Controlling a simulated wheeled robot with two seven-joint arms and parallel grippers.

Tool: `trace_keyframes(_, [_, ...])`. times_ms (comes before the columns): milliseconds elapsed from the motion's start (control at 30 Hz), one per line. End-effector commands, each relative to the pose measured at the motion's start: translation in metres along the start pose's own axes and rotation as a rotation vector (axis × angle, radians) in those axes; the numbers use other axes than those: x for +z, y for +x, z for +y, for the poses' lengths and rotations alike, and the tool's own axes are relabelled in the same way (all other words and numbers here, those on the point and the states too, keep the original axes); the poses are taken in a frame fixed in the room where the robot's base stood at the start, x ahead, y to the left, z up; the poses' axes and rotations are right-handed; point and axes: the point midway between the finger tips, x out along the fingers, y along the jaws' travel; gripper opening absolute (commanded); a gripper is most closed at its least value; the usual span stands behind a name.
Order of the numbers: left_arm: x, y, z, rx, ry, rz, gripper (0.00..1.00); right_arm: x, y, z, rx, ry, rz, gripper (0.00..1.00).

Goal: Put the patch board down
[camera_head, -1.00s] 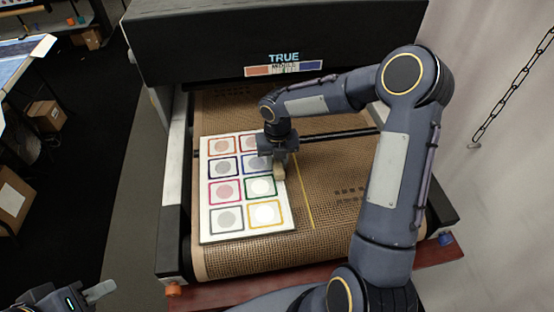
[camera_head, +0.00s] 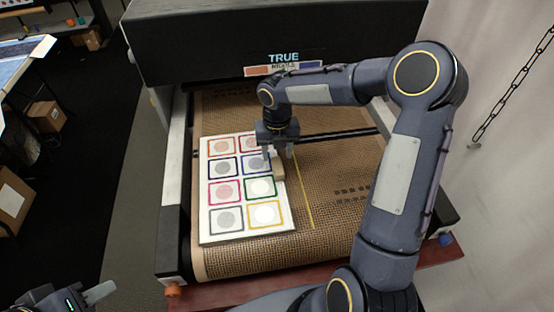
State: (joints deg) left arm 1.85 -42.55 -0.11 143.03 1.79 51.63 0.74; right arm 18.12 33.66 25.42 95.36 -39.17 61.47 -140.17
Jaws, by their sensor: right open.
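The patch board (camera_head: 240,213) is a white panel with colored square frames around round patches. It lies flat on the brown mesh conveyor belt (camera_head: 345,220), left of the yellow line. Part of the board's upper right is hidden behind the gripper. My left gripper (camera_head: 90,296) shows only partly at the bottom left corner, far from the board and empty as far as I see.
A black dryer housing (camera_head: 200,45) with a "TRUE" label stands over the far end of the belt. A dark bar (camera_head: 340,134) crosses the belt. A chain (camera_head: 500,95) hangs at the right.

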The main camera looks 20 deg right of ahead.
Motion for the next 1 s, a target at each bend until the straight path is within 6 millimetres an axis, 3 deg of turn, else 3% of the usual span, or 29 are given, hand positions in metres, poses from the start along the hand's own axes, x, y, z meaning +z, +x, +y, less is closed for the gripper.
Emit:
trace_keyframes(200, [0.002,0.003,-0.002,0.0,0.0,0.0,0.36,0.001,-0.048,0.0,0.001,0.0,-0.005,0.49])
trace_keyframes(467, [0.002,0.004,-0.002,0.0,0.0,0.0,0.36,-0.001,-0.077,0.0,0.0,0.011,-0.002,0.49])
trace_keyframes(567, [0.002,0.004,-0.002,0.0,0.0,0.0,0.36,-0.011,-0.089,-0.004,0.003,0.114,-0.017,0.49])
trace_keyframes(667, [0.002,0.004,-0.002,0.0,0.0,0.0,0.36,-0.036,-0.107,-0.012,0.021,0.372,-0.046,0.49])
trace_keyframes(767, [0.002,0.004,-0.002,0.0,0.0,0.0,0.36,-0.073,-0.124,-0.024,0.074,0.76,-0.074,0.49])
trace_keyframes(1000, [0.002,0.004,-0.002,0.0,0.0,0.0,0.36,-0.168,-0.137,-0.044,0.331,1.818,0.017,0.49])
